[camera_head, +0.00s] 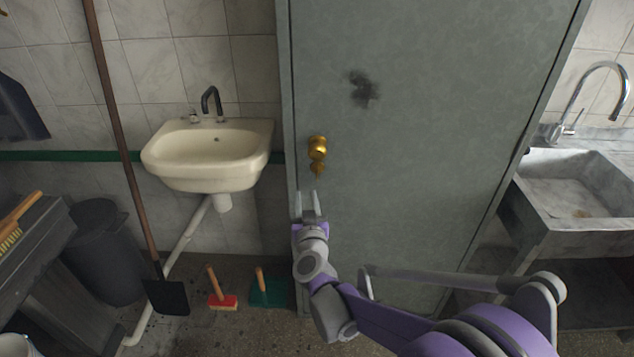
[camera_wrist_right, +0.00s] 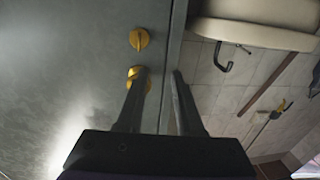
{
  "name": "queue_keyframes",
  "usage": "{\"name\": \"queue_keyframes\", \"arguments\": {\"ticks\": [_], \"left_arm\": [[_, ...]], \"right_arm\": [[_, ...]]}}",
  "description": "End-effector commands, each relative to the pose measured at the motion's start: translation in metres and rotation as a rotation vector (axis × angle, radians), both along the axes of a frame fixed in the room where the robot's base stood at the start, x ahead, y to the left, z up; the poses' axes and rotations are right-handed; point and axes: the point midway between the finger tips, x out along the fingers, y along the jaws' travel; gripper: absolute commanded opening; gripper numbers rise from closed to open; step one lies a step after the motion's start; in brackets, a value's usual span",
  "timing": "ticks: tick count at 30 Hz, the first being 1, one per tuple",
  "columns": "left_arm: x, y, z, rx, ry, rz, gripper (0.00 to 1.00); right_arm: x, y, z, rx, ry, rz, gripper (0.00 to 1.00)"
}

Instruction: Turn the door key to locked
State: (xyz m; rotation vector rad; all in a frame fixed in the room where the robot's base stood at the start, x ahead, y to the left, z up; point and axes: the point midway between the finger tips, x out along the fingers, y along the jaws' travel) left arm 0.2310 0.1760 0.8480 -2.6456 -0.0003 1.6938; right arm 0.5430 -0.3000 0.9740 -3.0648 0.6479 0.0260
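A tall grey door (camera_head: 420,120) fills the middle of the head view. Near its left edge is a brass knob (camera_head: 317,148), with a smaller brass piece (camera_head: 317,171) just below that looks like the key. In the right wrist view, a round brass piece with a raised ridge (camera_wrist_right: 139,39) shows on the door, and a second brass piece (camera_wrist_right: 134,73) is partly hidden behind a finger. My right gripper (camera_head: 308,193) is open and empty, just below the brass parts in the head view. Whether it touches the door is unclear. My left gripper is out of view.
A cream washbasin (camera_head: 207,155) hangs on the tiled wall left of the door. A long-handled shovel (camera_head: 124,150) leans there, with a red brush (camera_head: 222,301) and green dustpan (camera_head: 268,292) on the floor. A stone sink (camera_head: 575,190) stands at the right.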

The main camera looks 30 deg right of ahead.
Motion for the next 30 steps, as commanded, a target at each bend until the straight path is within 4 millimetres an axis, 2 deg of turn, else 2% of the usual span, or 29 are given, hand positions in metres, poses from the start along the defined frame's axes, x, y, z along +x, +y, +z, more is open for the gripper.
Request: {"name": "queue_keyframes", "arguments": {"ticks": [1,3,8,21,25,30], "left_arm": [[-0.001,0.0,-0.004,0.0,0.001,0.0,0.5],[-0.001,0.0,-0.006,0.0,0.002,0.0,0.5],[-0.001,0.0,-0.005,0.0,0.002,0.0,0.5],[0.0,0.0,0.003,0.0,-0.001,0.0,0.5],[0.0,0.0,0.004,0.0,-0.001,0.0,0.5],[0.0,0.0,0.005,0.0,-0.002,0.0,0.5]], "right_arm": [[0.002,-0.012,-0.009,-0.004,-0.006,-0.048,0.36],[0.001,-0.023,-0.016,-0.01,-0.008,-0.099,0.36],[0.008,-0.037,-0.02,-0.015,-0.008,-0.139,0.36],[0.074,-0.077,-0.018,-0.014,-0.008,-0.136,0.36],[0.087,-0.084,-0.018,-0.014,-0.008,-0.134,0.36],[0.093,-0.087,-0.019,-0.013,-0.009,-0.134,0.36]]}}
